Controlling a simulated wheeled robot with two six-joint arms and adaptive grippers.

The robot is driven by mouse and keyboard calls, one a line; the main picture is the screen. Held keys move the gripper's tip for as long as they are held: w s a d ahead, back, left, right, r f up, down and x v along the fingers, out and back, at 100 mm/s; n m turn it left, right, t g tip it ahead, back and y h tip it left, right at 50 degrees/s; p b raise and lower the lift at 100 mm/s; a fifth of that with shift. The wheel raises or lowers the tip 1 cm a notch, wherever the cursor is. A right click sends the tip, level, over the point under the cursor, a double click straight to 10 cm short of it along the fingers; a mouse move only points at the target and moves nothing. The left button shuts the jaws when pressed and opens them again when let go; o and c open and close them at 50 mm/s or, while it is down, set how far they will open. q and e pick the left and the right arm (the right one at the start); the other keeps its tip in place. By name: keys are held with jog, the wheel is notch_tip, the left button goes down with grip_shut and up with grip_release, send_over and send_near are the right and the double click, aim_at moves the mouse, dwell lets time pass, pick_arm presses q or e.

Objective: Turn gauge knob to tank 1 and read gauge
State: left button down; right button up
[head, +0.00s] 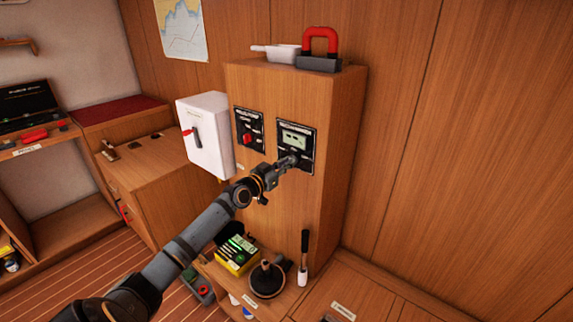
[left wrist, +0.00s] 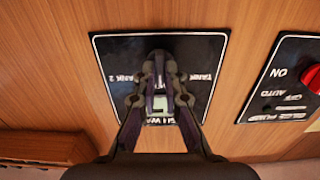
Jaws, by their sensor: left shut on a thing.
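The black gauge panel (head: 308,150) is on the front of the wooden cabinet, with a pale display (head: 293,138) in its upper part. The display's reading is too small to make out. My left gripper (head: 289,162) is at the lower part of this panel, shut on the gauge knob, which its fingers mostly hide. In the left wrist view the panel (left wrist: 105,50) appears upside down, with a tank label on each side of the fingers (left wrist: 160,62). The display (left wrist: 160,104) shows partly between the fingers. The knob's pointing direction cannot be told. My right gripper is not in view.
A bilge pump panel (head: 242,121) with a red knob (head: 247,139) is just left of the gauge panel. A white box (head: 207,137) with a red-tipped lever is further left. A red-handled object (head: 320,45) stands on the cabinet top. A yellow box (head: 237,259) and plunger-like item (head: 266,280) stand below.

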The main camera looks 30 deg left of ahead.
pick_arm(q)
jog(key=shift+a+f+n, duration=0.1)
jog(key=shift+n, duration=4.5)
jog(key=c, duration=1.4)
grip_release()
jog(key=shift+c, duration=0.2)
notch_tip(320, 180, up, 10)
